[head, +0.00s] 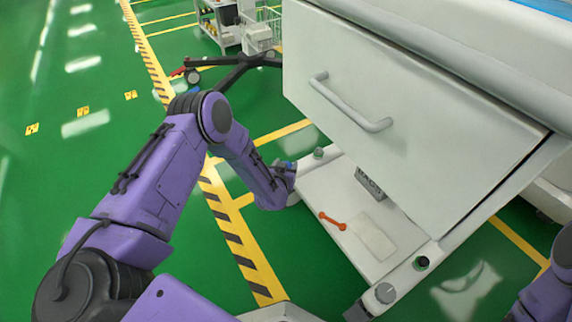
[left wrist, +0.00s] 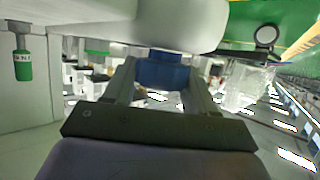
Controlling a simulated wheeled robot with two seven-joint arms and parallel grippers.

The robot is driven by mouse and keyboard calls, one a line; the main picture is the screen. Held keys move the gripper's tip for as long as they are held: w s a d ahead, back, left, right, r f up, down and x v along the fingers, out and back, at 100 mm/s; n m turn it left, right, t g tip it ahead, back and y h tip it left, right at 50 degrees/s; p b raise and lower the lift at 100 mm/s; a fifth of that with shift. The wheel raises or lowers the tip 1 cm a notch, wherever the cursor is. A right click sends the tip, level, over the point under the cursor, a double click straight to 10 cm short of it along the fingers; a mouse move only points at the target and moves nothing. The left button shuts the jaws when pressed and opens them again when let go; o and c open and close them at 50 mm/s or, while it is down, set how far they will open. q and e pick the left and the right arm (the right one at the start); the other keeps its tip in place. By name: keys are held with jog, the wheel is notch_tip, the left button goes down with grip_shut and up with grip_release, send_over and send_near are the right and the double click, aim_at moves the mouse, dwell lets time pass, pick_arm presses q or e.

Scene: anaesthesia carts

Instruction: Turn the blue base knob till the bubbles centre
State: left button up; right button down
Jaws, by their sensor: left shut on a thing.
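The blue base knob (left wrist: 163,72) sits between the two fingers of my left gripper (left wrist: 162,80) in the left wrist view, under a pale rounded body. The gripper is shut on it. In the head view my left gripper (head: 286,170) is at the far left corner of the cart base (head: 312,187), with a bit of blue showing. A round green bubble level (head: 318,153) is beside it. Another bubble level (head: 421,263) is at the near right corner. Both are too small to read the bubbles. My right gripper is outside the views.
A white drawer (head: 400,105) with a bar handle overhangs the base. An orange wrench (head: 333,221) and a dark labelled box (head: 370,184) lie on the base. A grey knob (head: 386,293) is at the near corner. Green floor at left is open.

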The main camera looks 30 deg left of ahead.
pick_arm(q)
jog(key=o, duration=1)
jog(key=shift+c, duration=0.2)
jog(key=p+v, duration=0.4)
jog(key=v, duration=0.6)
jog(key=shift+s+p, duration=0.35)
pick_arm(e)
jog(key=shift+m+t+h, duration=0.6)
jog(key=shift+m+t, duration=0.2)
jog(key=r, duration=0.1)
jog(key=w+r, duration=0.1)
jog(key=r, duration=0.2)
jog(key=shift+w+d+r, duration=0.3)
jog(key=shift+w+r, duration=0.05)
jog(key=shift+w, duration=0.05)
pick_arm(q)
jog(key=shift+d, duration=0.1)
